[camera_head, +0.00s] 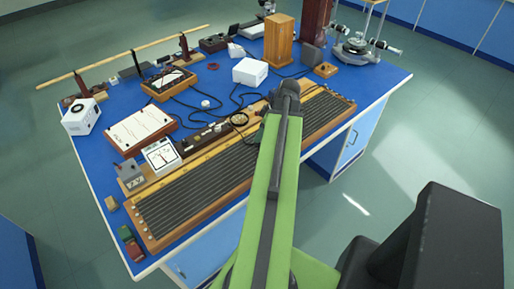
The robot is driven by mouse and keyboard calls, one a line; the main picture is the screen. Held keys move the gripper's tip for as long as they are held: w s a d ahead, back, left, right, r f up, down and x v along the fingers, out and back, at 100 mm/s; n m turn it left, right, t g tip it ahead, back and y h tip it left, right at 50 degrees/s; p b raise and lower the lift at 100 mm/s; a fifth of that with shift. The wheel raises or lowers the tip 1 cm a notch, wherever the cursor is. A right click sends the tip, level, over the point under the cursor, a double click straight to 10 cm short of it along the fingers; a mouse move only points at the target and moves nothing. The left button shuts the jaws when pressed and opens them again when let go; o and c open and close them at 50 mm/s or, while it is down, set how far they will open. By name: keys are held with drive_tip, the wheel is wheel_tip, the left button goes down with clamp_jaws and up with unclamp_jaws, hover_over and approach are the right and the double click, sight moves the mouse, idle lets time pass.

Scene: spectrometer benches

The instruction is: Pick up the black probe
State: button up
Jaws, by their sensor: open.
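I cannot make out a black probe for certain on the blue-topped bench (216,103). Black leads (238,95) curl over the middle of the bench, and a small round dark-rimmed item (239,119) lies near the long wooden board.
The long ribbed wooden board (205,193) lines the near edge. A white meter (161,156), a white box (250,71), a wooden cabinet (279,40) and a spectrometer (355,50) stand on the bench. A small blue patch is bare at the left. Floor right is clear.

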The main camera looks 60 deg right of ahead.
drive_tip(key=b+x, duration=0.4)
drive_tip(key=x, duration=0.1)
drive_tip(key=shift+s+a+f+b, duration=0.1)
drive_tip(key=shift+s+f+b, duration=0.15)
drive_tip(key=shift+b, duration=0.15)
drive_tip(key=shift+r, duration=0.15)
clamp_jaws()
